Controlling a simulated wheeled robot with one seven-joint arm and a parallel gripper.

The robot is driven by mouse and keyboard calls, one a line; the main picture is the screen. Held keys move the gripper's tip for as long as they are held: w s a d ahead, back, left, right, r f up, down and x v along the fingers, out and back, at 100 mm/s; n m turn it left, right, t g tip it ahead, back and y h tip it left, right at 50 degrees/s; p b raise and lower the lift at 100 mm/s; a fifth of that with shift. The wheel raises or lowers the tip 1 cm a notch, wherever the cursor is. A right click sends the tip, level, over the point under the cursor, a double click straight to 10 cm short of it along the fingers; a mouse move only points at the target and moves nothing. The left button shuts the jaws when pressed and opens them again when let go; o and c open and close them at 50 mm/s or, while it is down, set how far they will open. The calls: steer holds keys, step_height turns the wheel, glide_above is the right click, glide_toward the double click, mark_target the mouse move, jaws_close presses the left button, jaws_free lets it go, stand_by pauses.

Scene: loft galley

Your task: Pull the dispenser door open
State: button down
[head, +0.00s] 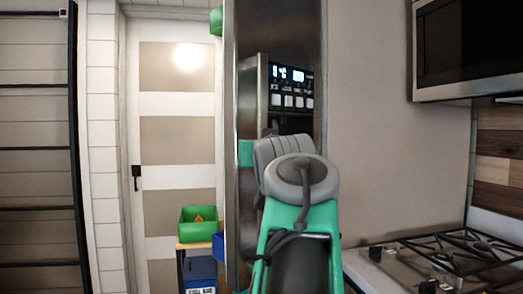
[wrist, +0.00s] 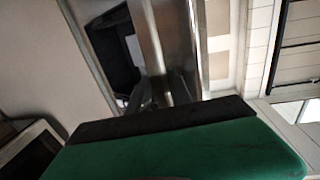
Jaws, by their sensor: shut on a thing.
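The dispenser door (head: 309,40) is a tall, dark steel panel in the middle of the head view, behind my arm. A lit display and a row of buttons (head: 291,88) sit in its dark dispenser panel. In the wrist view a long steel bar, seemingly the door's handle (wrist: 155,40), runs down to my gripper (wrist: 161,96). The fingers are shut on this bar. The dark dispenser recess (wrist: 112,50) shows beside it. In the head view my arm hides the fingers and the lower door. I cannot tell whether the door stands ajar.
A stove with burner grates (head: 450,255) and a microwave (head: 468,45) are at the right. A green bin (head: 198,228) stands on a small table at the left, with a blue bin below. A panelled door (head: 178,140) is behind. A dark ladder (head: 75,150) is far left.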

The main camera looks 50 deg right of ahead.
steer(key=shift+s+d+r, duration=0.15)
steer(key=shift+s, duration=0.2)
steer(key=c, duration=1.4)
jaws_free()
steer(key=shift+d, duration=0.2)
steer(key=shift+o, duration=1)
steer(key=shift+w+a, duration=0.1)
